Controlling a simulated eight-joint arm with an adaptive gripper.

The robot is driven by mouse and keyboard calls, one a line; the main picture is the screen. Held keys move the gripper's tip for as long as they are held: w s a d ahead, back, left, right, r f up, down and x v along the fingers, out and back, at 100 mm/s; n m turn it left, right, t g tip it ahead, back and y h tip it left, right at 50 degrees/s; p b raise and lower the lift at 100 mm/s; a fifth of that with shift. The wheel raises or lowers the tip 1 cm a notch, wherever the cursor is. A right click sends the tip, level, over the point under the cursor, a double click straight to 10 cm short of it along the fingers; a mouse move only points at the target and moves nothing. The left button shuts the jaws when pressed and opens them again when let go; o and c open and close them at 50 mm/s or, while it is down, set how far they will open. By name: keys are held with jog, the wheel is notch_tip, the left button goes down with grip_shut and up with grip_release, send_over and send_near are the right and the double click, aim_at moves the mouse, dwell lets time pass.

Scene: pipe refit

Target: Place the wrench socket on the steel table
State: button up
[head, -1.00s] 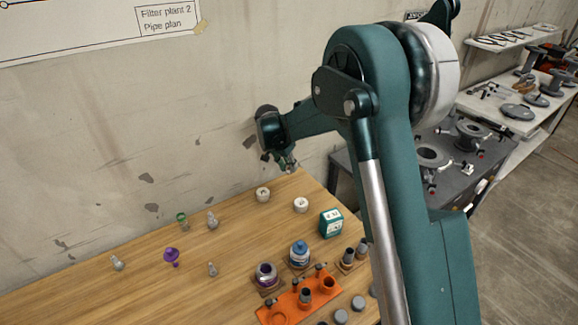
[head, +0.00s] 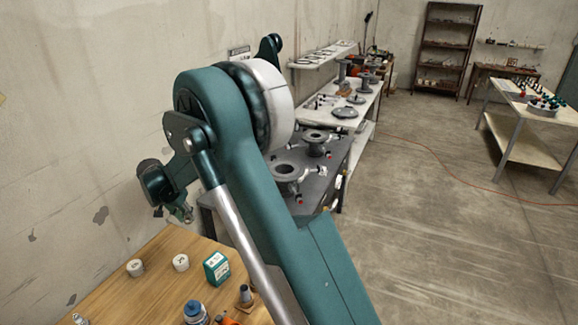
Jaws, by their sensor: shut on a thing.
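My gripper (head: 183,213) hangs at the end of my arm, above the far edge of the wooden table and close to the wall. It is shut on a small greyish piece, which appears to be the wrench socket but is too small and partly hidden to make out well. The dark grey steel table (head: 325,181) stands to the right, behind my arm. My gripper is apart from it, to its left. My arm hides part of the steel table's near side.
Flanged pipe fittings (head: 290,176) with red-tipped parts stand on the steel table. On the wooden table (head: 150,295) are white rings (head: 180,262), a green box (head: 216,268) and a blue-capped jar (head: 195,312). A white workbench (head: 352,110) stands beyond. The floor at right is mostly open.

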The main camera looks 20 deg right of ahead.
jog(key=d+f+m+b, duration=0.1)
jog(key=d+m, duration=0.1)
jog(key=d, duration=2)
jog(key=d+f+m+g+h+b, duration=0.1)
jog(key=d+f+m, duration=0.1)
jog(key=d, duration=2)
jog(key=shift+s+m+b, duration=0.15)
jog(key=shift+m+b, duration=0.15)
jog(key=shift+b, duration=0.1)
jog(key=shift+a, duration=0.1)
jog(key=shift+f+b, duration=0.7)
jog(key=shift+f, duration=2.4)
jog(key=shift+f+b, duration=0.45)
jog(key=shift+f, duration=1.4)
jog(key=shift+f, duration=0.2)
jog(key=o, duration=0.9)
jog(key=shift+o, duration=0.2)
jog(key=shift+r, duration=0.15)
